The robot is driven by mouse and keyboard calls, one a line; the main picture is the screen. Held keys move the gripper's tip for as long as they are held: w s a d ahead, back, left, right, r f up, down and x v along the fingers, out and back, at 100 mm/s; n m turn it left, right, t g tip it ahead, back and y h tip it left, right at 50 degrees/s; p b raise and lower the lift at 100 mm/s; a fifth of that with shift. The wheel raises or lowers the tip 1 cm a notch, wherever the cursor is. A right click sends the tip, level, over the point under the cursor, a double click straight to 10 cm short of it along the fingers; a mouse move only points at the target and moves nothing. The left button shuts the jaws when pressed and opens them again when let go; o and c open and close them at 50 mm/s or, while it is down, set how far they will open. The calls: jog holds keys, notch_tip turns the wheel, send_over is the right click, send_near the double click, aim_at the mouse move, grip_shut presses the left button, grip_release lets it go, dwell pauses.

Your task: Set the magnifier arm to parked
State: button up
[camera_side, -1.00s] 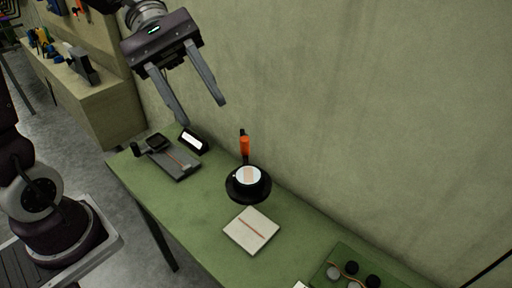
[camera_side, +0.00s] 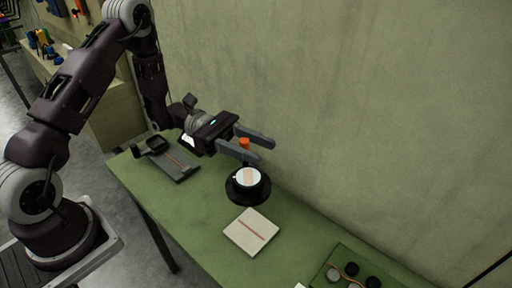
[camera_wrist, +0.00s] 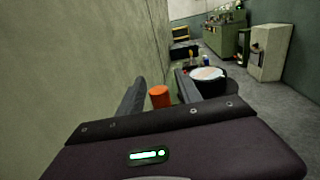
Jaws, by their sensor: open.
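The magnifier arm shows in the side view as a black round head with a pale lens (camera_side: 248,178) over the green bench. An upright orange handle (camera_side: 244,143) stands at its back, and its lower part is hidden behind the near finger. My gripper (camera_side: 264,151) is open, reaching in level from the left, with one finger on each side of the handle. In the wrist view the orange handle (camera_wrist: 160,97) stands between the open fingers (camera_wrist: 160,80), nearer the left one, with no clear contact. The lens (camera_wrist: 208,74) lies beyond the right finger.
The wall stands close behind the handle. A white pad with a red line (camera_side: 251,231) lies in front of the magnifier. A grey device (camera_side: 170,158) sits at the bench's left end, and a green board with dark knobs (camera_side: 350,268) at the lower right.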

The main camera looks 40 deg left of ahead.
jog(key=shift+d, duration=0.1)
grip_shut()
dwell(1.3)
